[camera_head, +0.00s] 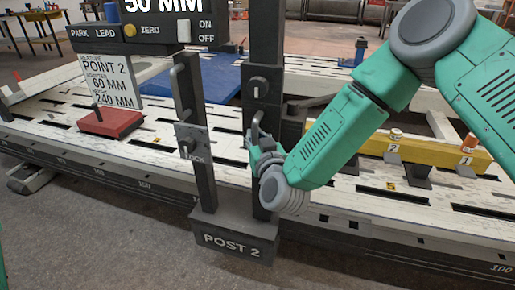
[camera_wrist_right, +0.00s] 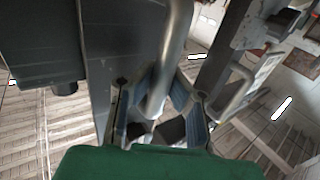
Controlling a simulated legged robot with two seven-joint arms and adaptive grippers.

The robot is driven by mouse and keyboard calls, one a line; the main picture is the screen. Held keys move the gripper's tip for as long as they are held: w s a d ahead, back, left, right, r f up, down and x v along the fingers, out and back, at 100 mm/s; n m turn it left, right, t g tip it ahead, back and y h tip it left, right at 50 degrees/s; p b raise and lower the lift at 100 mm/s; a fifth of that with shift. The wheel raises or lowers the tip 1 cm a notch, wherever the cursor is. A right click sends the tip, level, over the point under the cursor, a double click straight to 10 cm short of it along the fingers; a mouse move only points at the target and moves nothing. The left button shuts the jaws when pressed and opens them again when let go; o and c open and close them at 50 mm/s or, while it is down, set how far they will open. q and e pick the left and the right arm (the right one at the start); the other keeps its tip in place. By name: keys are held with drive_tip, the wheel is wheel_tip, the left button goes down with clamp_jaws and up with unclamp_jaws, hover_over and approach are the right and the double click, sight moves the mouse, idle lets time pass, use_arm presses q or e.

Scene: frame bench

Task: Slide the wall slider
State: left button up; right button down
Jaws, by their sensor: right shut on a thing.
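My right gripper (camera_head: 262,148) is at the right upright of the post marked POST 2 (camera_head: 234,244). In the right wrist view, the gripper's two fingers (camera_wrist_right: 160,112) are closed around a grey metal bar handle (camera_wrist_right: 172,50). The handle (camera_head: 257,122) stands out from the dark upright (camera_head: 262,60) and is partly hidden by my gripper in the head view. No part is labelled as the wall slider; the held handle sits on this upright. My left gripper is out of view.
The left upright carries another bar handle (camera_head: 179,90) and a small plate with a knob (camera_head: 193,150). A panel with buttons (camera_head: 150,32) hangs at the upper left. A red block (camera_head: 110,122) and a yellow beam (camera_head: 425,150) lie on the slotted white bench (camera_head: 60,110).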

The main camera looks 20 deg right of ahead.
sight(252, 83)
wheel_tip(252, 83, up, 14)
drive_tip(key=p, duration=0.9)
drive_tip(key=shift+a+f, duration=0.15)
drive_tip(key=shift+f, duration=0.05)
drive_tip(key=shift+f, duration=0.1)
drive_tip(key=c, duration=1.5)
unclamp_jaws()
drive_tip(key=s, duration=1.2)
